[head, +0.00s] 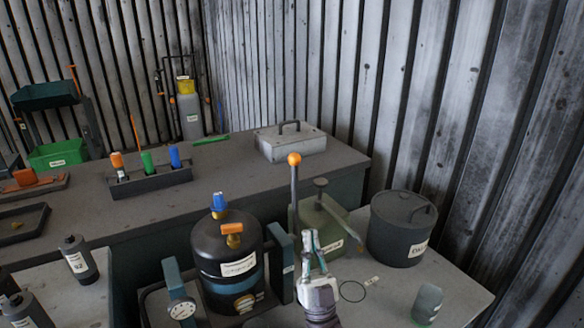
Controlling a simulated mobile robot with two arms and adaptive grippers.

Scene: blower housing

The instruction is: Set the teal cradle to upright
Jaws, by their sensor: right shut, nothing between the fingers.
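A teal cradle (280,262) has uprights on both sides of a black tank (215,262) and a blue-teal band around it. The tank looks upright or nearly so; an exact tilt I cannot tell. A round white dial (182,308) sits on the left upright. My right gripper (312,238) is shut and empty, fingers pointing up and away, just right of the cradle's right upright in the picture. Whether it touches anything I cannot tell. It hides part of the green box behind it. My left gripper is not in view.
A green box (325,230) with an orange-knobbed lever (294,160) stands behind my right gripper. A dark lidded pot (402,228) and a grey-green jar (427,303) stand right. Black bottles (78,258) stand left. The bench has free room between pot and jar.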

